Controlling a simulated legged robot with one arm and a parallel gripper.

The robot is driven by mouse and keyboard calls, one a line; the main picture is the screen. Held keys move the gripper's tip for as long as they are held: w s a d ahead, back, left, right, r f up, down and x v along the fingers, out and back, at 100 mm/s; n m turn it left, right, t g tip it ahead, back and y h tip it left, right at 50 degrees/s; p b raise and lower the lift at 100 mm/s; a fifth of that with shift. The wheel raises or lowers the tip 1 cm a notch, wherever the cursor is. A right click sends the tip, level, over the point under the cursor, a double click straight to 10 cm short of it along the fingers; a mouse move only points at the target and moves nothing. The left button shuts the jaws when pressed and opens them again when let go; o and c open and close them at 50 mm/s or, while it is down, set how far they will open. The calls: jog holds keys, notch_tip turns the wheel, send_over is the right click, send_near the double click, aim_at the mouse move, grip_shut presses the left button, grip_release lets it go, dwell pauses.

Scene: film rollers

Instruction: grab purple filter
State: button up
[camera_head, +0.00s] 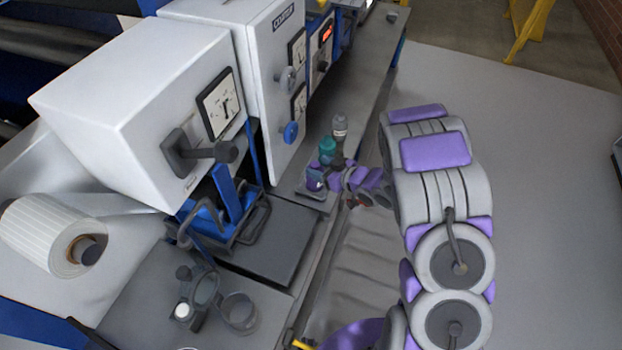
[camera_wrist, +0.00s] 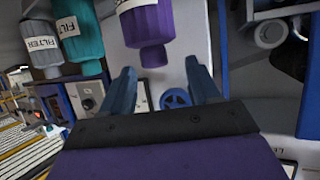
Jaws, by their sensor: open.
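The purple filter (camera_head: 315,177) stands on the narrow ledge beside the white machine, nearest of three filters in the head view. It also shows large in the wrist view (camera_wrist: 148,32), at the top, with a pale label. My gripper (camera_head: 333,181) is right beside it in the head view, its fingers partly hidden there. In the wrist view my gripper (camera_wrist: 161,75) is open, with nothing between its two fingers. The purple filter appears beyond the fingertips, lined up nearer the left finger. I cannot tell whether a finger touches it.
A teal filter (camera_head: 328,146) and a grey filter (camera_head: 339,127) stand close behind the purple one. The white machine (camera_head: 263,80) with knobs and gauges rises to the left of the filters. Floor to the right of my arm (camera_head: 545,200) is clear.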

aim_at(313, 163)
jog(key=shift+w+d+f, duration=0.15)
jog(key=shift+w+d, duration=0.35)
jog(key=shift+w+a+f, duration=0.15)
jog(key=shift+w, duration=0.05)
jog(key=a, duration=0.1)
jog(key=w+a+f+b, duration=0.1)
jog(key=a, duration=0.1)
jog(key=w+a+f, duration=0.1)
jog(key=shift+w+a, duration=0.25)
jog(key=shift+a, duration=0.1)
jog(key=shift+d, duration=0.45)
jog(key=shift+c, duration=0.4)
jog(key=shift+d+r, duration=0.1)
jog(key=shift+d, duration=0.35)
jog(key=c, duration=0.3)
jog(key=shift+a, duration=0.15)
jog(key=c, duration=0.3)
jog(key=shift+s+a, duration=0.1)
jog(key=shift+a, duration=0.25)
jog(key=c, duration=0.3)
grip_shut()
